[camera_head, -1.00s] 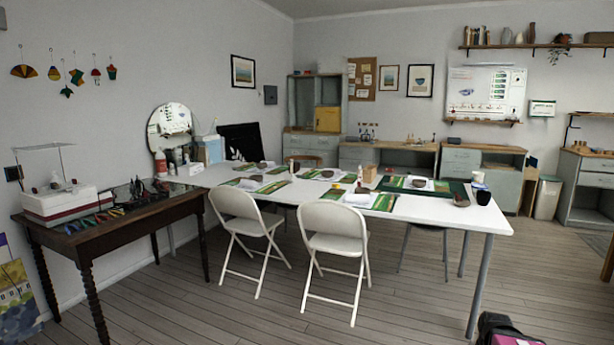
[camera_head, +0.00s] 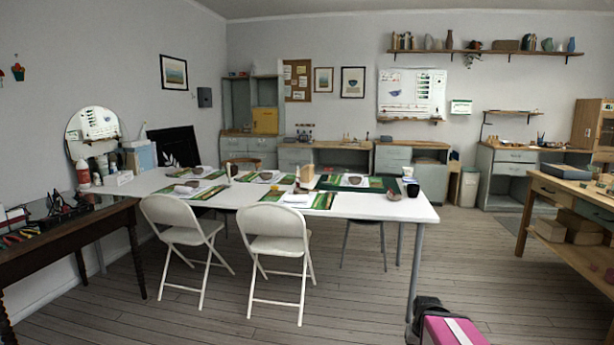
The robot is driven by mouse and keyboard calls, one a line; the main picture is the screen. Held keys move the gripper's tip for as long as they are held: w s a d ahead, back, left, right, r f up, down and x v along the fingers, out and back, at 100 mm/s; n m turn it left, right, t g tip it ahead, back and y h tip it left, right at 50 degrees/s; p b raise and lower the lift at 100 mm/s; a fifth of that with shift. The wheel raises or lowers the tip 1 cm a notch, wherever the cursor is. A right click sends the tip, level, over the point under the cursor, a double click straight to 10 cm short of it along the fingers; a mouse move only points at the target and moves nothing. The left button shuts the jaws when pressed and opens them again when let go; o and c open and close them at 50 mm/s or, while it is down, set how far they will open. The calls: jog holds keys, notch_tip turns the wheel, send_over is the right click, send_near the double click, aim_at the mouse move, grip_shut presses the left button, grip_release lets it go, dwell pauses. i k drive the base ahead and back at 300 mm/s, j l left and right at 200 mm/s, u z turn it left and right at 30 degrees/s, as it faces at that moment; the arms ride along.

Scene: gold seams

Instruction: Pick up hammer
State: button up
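I cannot make out a hammer in this view. Small tools with coloured handles lie on the dark wooden table (camera_head: 105,222) at the left edge, too small to tell apart. Small items on the wooden workbench (camera_head: 567,193) at the right are also too small to identify.
A long white table (camera_head: 380,208) with green mats and bowls fills the middle. Two white folding chairs (camera_head: 180,226) (camera_head: 275,235) stand before it. Floor (camera_head: 480,255) is clear between table and workbench.

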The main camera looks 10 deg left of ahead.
aim_at(246, 176)
jog(key=i+l+z, duration=0.6)
jog(key=i+l, duration=0.2)
jog(key=i+l+z, duration=0.3)
jog(key=i, duration=0.25)
jog(key=i+l+z, duration=0.1)
jog(key=i+z, duration=0.25)
jog(key=i+u, duration=0.3)
jog(key=i, duration=0.3)
jog(key=i+u, duration=0.3)
jog(key=i, duration=0.25)
jog(key=i+l+u, duration=0.3)
jog(key=i, duration=0.25)
jog(key=i+u, duration=0.25)
jog(key=i, duration=1.6)
jog(key=i+l+u, duration=0.1)
jog(key=i, duration=1.7)
jog(key=i+u, duration=0.15)
jog(key=i, duration=0.6)
jog(key=i+l+u, duration=0.2)
jog(key=i, duration=0.55)
jog(key=i+j+u, duration=0.1)
jog(key=u, duration=0.3)
jog(key=i+u, duration=0.55)
jog(key=u, duration=0.25)
jog(key=i+l+u, duration=0.15)
jog(key=u, duration=0.25)
jog(key=i+l, duration=0.05)
